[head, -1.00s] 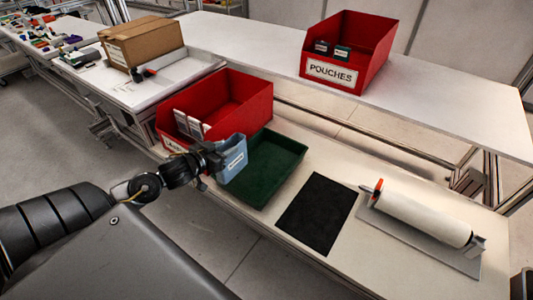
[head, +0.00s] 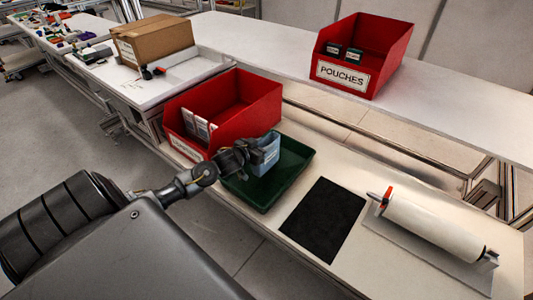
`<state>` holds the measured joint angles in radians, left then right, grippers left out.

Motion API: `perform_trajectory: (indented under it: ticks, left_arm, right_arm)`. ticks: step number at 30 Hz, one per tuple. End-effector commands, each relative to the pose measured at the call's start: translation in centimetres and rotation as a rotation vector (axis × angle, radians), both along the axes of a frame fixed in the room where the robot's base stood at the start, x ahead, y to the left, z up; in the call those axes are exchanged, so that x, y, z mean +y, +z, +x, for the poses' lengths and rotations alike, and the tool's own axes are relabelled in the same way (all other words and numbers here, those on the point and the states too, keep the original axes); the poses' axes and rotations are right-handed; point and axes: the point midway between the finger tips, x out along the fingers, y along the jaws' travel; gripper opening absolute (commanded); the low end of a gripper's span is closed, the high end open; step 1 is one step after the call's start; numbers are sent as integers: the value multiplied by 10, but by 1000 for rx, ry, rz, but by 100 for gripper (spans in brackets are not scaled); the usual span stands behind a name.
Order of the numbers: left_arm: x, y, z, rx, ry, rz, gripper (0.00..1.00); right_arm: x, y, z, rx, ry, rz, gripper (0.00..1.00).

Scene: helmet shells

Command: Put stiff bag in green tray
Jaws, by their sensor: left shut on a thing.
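The stiff bag (head: 267,153) is light blue with a white label and stands upright in my left gripper (head: 252,153). My left gripper is shut on it. My right gripper is not in view.
A red bin (head: 245,122) with white packets stands right behind the tray. A black mat (head: 323,219) and a white roll (head: 433,229) lie to the right. A red POUCHES bin (head: 387,55) is on the back shelf. A cardboard box (head: 153,41) is at the back left.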

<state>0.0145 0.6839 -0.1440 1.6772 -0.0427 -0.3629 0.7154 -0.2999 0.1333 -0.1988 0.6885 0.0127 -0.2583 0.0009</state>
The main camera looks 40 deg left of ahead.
Motion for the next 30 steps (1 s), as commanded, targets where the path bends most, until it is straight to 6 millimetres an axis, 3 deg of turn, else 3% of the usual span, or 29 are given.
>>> perform_trajectory:
  ticks: [10,18,30]
  left_arm:
    - [-2,-16,13,1,-2,-2,6]
    - [-2,-48,16,1,-1,0,6]
    - [-2,-53,16,0,-1,0,6]
  right_arm:
    - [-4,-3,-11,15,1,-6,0]
    - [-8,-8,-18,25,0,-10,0]
    - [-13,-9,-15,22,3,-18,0]
